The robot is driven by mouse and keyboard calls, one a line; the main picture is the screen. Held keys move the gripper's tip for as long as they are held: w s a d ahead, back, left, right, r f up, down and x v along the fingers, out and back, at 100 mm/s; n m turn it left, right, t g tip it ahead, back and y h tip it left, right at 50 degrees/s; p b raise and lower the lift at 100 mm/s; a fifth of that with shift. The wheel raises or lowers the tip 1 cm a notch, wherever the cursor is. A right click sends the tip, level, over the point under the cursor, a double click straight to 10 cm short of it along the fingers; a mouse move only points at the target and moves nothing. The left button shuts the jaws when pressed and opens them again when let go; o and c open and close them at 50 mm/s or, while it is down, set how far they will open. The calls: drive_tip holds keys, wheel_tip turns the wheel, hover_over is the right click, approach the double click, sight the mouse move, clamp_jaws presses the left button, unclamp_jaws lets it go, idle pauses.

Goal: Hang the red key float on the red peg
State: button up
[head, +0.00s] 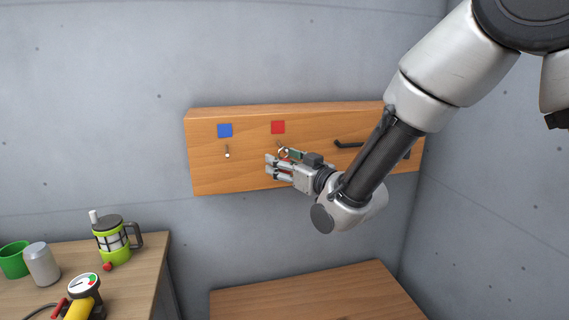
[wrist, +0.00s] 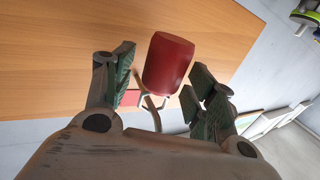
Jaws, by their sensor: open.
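The red key float (wrist: 168,62) is a red cylinder between the fingers of my gripper (wrist: 158,75) in the wrist view. My fingers are open, with a gap on the left side of the float; the right finger is close to it. Thin metal pieces (wrist: 152,108) show below the float, beside the red square (wrist: 131,97). In the head view my gripper (head: 279,167) is at the board just below the red square (head: 278,127). A small ring shape (head: 283,150) shows at the red peg's place; whether it is around the peg I cannot tell. The float is mostly hidden there.
The wooden board (head: 205,175) also has a blue square (head: 225,130) above a bare peg (head: 227,153) and a black hook (head: 347,144) at right. A bench (head: 140,265) at left holds a green-and-black jug, a can, a green cup and a gauge. An emptier wooden top (head: 310,295) lies below.

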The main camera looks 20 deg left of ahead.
drive_tip(key=v, duration=1.2)
wheel_tip(320, 180, down, 12)
drive_tip(key=s+d+g+h, duration=0.2)
drive_tip(key=d+g+h, duration=0.1)
drive_tip(key=g+h, duration=0.15)
drive_tip(key=s+d+f+m+g+h, duration=0.1)
drive_tip(key=s+d+f+h, duration=0.2)
drive_tip(key=d, duration=0.5)
drive_tip(key=s+d+r+m+h, duration=0.2)
drive_tip(key=s+d+r+m, duration=0.1)
drive_tip(key=d, duration=0.9)
drive_tip(key=s+d+r+m+h, duration=0.3)
drive_tip(key=s+d+r, duration=0.2)
drive_tip(key=d+r, duration=0.3)
drive_tip(key=s+d+r+m+h, duration=0.2)
drive_tip(key=s+d+r+m, duration=0.2)
drive_tip(key=d, duration=1.2)
drive_tip(key=shift+d+r, duration=0.4)
drive_tip(key=shift+r, duration=0.35)
